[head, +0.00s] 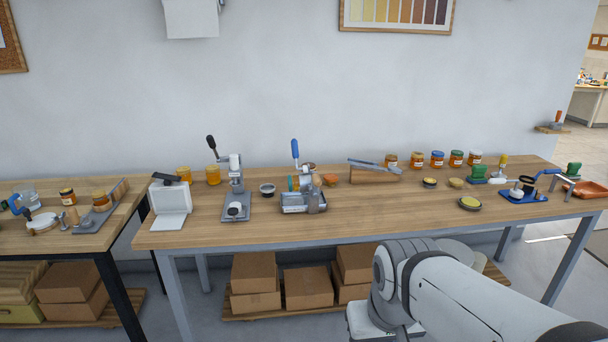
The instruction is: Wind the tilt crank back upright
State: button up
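Several cranks or levers stand on the long wooden table, and I cannot tell for sure which is the tilt crank. A metal device (304,201) with a tray stands left of the table's middle, and its blue-handled lever (295,150) points nearly straight up. At the right end, a blue-based device (521,191) has a blue arm (546,172) slanting sideways. A grey press (235,180) with a black-handled lever (212,145) stands further left. My white arm reaches in at the lower right, well in front of the table. My gripper is not in view.
The wooden table (400,211) has free room along its front. Jars (437,159) stand at the back right, beside a sloped metal chute (373,165). A white box (170,205) stands at the left end. Cardboard boxes (306,287) sit below. A second table (70,240) is left.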

aim_at(305, 180)
jog(key=i, duration=0.85)
jog(key=u, duration=0.05)
